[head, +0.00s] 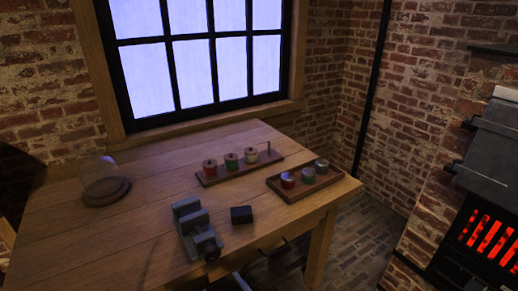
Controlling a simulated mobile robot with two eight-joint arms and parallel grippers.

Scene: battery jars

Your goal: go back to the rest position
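Neither of my grippers shows in the head view. On the wooden table (120,235), a narrow board (268,163) bears three small jars in a row: a red one (210,168), a green one (231,161) and a pale one (252,155). To its right a shallow wooden tray (308,191) holds a red jar with a grey top (287,180) and two more grey-topped jars (308,174) (322,166). All of these jars stand upright.
A grey vise (194,228) stands near the table's front edge, with a dark block (241,214) beside it. A glass dome on a wooden base (104,192) stands at the left. A glowing stove (488,236) is at the far right. The table's left front is clear.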

